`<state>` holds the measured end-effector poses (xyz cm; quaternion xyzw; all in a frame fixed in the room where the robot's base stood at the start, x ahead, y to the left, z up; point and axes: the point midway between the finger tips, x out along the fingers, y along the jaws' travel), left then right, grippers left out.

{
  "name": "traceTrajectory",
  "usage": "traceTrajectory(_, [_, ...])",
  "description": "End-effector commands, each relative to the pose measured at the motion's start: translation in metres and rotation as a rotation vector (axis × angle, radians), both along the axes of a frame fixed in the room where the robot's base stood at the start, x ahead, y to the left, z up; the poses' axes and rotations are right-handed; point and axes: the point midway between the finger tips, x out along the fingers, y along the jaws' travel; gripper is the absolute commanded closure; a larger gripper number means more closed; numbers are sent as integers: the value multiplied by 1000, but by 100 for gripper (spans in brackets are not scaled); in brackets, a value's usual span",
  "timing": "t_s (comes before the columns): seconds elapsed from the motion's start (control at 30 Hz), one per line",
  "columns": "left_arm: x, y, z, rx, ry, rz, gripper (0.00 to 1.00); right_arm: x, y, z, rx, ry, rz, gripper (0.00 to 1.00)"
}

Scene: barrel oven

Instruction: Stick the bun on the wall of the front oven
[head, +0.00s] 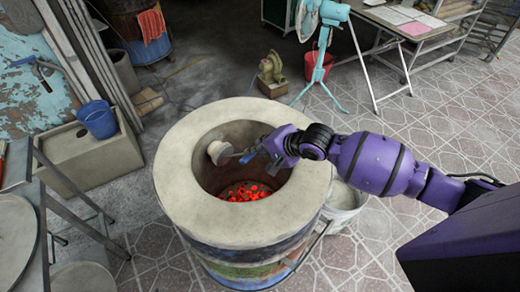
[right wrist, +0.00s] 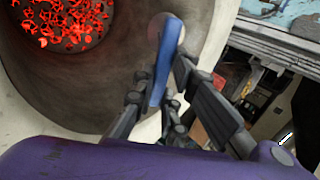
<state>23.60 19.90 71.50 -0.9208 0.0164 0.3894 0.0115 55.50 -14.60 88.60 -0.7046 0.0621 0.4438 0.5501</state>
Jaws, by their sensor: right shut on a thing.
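The barrel oven (head: 175,190) stands in front of me with its round mouth open and red coals glowing at the bottom. My right gripper (head: 262,150) is over the oven mouth, shut on a blue handle (right wrist: 166,62). At the far end of the handle is a pale round piece (head: 219,152), which looks like the bun or the pad that bears it; I cannot tell which. It is close to the left inner wall, below the rim. Whether it touches the wall is unclear. In the right wrist view the handle partly covers this piece. My left gripper is not in view.
A metal table (head: 17,245) with round trays is at the left. A blue bucket (head: 97,119) stands on a concrete block behind it. A pale bucket (head: 343,200) is right of the oven. A teal fan (head: 322,45) stands behind. Tiled floor is free at the right.

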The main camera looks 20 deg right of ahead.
Motion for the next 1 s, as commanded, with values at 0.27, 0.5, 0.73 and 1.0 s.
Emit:
traceTrajectory(0.27, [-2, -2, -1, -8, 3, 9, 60, 2, 2, 2, 2, -3, 0, 100])
traceTrajectory(0.5, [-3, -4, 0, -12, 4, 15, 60, 2, 2, 2, 2, -3, 0, 100])
traceTrajectory(0.73, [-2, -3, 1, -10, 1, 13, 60, 2, 2, 2, 3, -4, 1, 100])
traceTrajectory(1.0, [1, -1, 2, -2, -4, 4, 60, 2, 2, 2, 4, -3, 0, 100])
